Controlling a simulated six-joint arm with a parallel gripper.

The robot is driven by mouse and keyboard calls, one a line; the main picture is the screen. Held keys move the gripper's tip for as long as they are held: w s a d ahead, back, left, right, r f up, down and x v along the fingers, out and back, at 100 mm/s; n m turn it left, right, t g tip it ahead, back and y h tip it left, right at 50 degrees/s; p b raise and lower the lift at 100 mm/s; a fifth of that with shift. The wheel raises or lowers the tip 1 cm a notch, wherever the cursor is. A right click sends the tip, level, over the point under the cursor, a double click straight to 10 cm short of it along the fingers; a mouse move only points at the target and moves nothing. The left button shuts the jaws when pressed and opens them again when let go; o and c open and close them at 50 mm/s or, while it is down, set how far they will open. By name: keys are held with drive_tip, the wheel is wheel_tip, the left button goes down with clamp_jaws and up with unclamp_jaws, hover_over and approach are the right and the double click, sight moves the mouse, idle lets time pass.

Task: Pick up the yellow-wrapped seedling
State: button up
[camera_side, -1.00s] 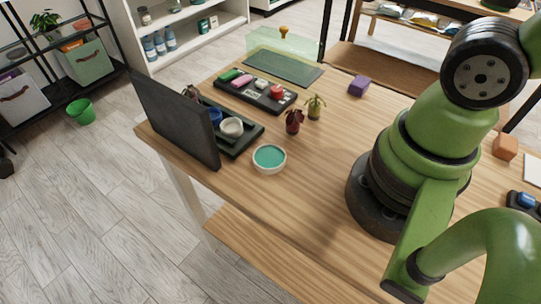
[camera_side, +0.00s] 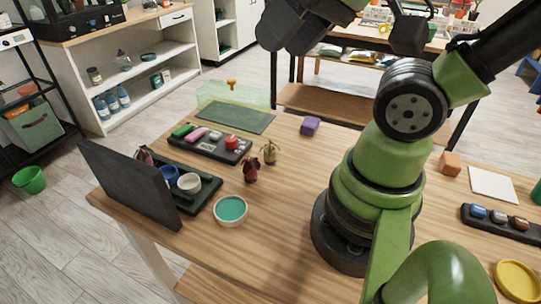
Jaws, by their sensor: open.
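The yellow-wrapped seedling (camera_side: 270,155) stands upright on the wooden table, its small olive-yellow base topped by thin green leaves. A dark red seedling (camera_side: 250,171) stands close to its front left.
A teal-filled bowl (camera_side: 231,210) stands front left of the seedlings. A black tray (camera_side: 208,192) with pots lies behind a dark upright panel (camera_side: 130,185). A dark holder (camera_side: 207,146) with coloured pieces and a purple block (camera_side: 310,126) are farther back.

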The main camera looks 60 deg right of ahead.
drive_tip(key=shift+o, duration=0.2)
drive_tip(key=o, duration=0.3)
drive_tip(key=n+g+h, duration=0.2)
drive_tip(key=n+g, duration=0.4)
drive_tip(key=g, duration=0.3)
hover_over(270, 149)
drive_tip(key=f, duration=2.4)
drive_tip(key=shift+w+d, duration=0.2)
drive_tip(key=shift+w, duration=0.2)
drive_tip(key=shift+s+a+f, duration=0.1)
drive_tip(key=shift+s+f, duration=0.1)
drive_tip(key=shift+f, duration=1.35)
drive_tip(key=shift+s+a+f, duration=0.1)
drive_tip(key=shift+s+f, duration=0.1)
drive_tip(key=shift+f, duration=1.35)
